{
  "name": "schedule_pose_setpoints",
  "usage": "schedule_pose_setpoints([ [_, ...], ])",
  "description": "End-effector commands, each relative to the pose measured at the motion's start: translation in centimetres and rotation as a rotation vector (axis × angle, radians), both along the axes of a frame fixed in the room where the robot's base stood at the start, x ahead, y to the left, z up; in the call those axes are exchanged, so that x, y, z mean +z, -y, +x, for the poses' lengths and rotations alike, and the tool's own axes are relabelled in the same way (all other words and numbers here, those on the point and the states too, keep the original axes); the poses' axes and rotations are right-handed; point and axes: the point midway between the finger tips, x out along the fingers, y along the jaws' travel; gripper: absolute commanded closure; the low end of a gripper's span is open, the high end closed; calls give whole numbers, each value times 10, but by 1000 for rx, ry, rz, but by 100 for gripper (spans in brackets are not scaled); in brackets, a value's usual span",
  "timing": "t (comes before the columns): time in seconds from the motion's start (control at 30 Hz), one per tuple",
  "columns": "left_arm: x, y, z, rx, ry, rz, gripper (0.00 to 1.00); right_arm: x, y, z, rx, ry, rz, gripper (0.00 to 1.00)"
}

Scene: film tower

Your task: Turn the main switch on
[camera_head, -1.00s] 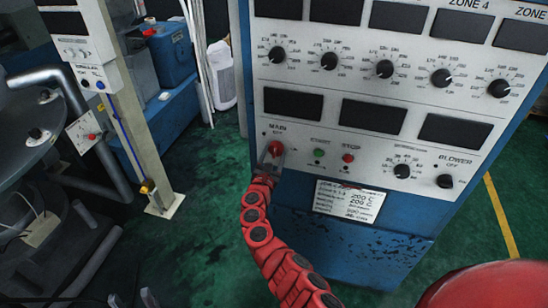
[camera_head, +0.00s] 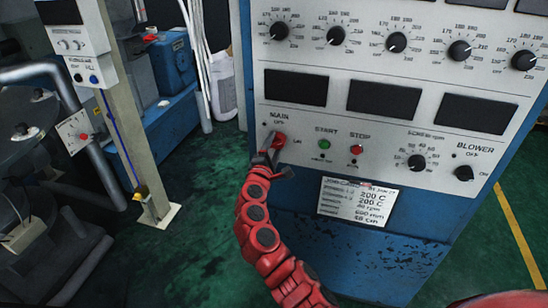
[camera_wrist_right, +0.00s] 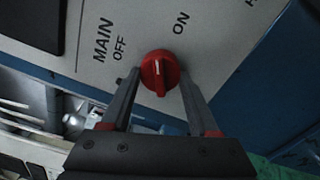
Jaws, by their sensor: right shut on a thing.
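The main switch is a red knob (camera_head: 280,139) at the lower left of the grey control panel, with OFF printed above it and ON to its right. My right gripper (camera_head: 272,146) is at the knob, with its red arm coming up from below. In the right wrist view the knob (camera_wrist_right: 160,72) sits between the two fingers of my right gripper (camera_wrist_right: 159,78), which is shut on it. My left gripper is out of view.
A green start button (camera_head: 325,144) and red stop button (camera_head: 357,150) are right of the switch. A blower knob (camera_head: 464,173) is farther right. A white label plate (camera_head: 357,202) is on the blue cabinet below. Green floor is free left of the cabinet.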

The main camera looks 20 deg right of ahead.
Motion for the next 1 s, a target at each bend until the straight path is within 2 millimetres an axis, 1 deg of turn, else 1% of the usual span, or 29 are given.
schedule_pose_setpoints([
  [0.03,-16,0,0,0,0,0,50,-6,0,0,1,29,38,94],
  [0.2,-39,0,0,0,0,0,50,-5,0,1,-1,115,165,94],
  [0.4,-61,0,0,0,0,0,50,-4,0,0,-1,198,293,95],
  [0.7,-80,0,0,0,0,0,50,0,0,1,-1,278,411,95],
  [1.0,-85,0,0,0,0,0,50,1,0,1,-1,302,449,95],
])
